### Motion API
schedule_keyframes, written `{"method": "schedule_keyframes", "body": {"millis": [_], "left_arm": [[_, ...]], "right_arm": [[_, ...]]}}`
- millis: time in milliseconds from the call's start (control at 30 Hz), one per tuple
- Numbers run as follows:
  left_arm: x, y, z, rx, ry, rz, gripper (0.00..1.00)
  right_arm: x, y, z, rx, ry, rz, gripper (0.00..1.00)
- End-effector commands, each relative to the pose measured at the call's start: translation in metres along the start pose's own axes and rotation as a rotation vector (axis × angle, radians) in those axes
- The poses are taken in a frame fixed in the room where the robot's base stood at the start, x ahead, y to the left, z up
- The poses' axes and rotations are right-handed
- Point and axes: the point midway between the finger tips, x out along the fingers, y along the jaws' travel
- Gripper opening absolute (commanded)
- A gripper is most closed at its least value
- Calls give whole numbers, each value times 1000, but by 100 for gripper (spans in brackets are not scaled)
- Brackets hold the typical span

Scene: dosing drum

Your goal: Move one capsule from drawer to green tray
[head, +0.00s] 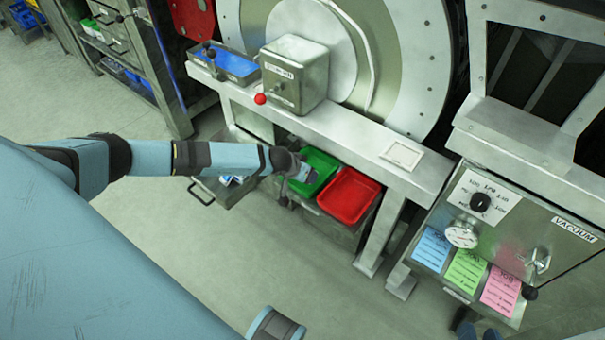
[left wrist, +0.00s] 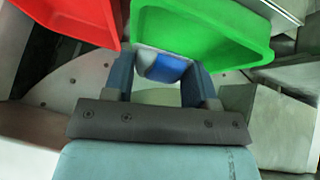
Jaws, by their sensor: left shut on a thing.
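The left gripper (left wrist: 160,78) is shut on a blue and white capsule (left wrist: 165,67) in the left wrist view. The capsule overlaps the near edge of the green tray (left wrist: 205,30); I cannot tell its height above it. In the head view the left arm reaches over the open drawer (head: 222,197) to the green tray (head: 322,166), and its fingers are mostly hidden there. Small blue and white items (head: 229,180) show in the drawer, partly under the arm.
A red tray (head: 348,195) stands right beside the green one, under the metal bench (head: 335,128). A metal box (head: 295,75) and a red knob (head: 260,99) are above. A vacuum cabinet (head: 510,240) stands at the right. The floor in front is clear.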

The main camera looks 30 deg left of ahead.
Motion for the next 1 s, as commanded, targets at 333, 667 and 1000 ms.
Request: {"method": "schedule_keyframes", "body": {"millis": [333, 667, 1000], "left_arm": [[0, 0, 0, 0, 0, 0, 82], [-3, 0, 0, 0, 0, 0, 82], [-66, 0, -2, 1, 0, 0, 82]], "right_arm": [[0, -1, 4, 3, -10, 0, 37], [0, 0, 3, 9, -12, 6, 37], [-9, 7, 26, 5, -133, 35, 37]]}}
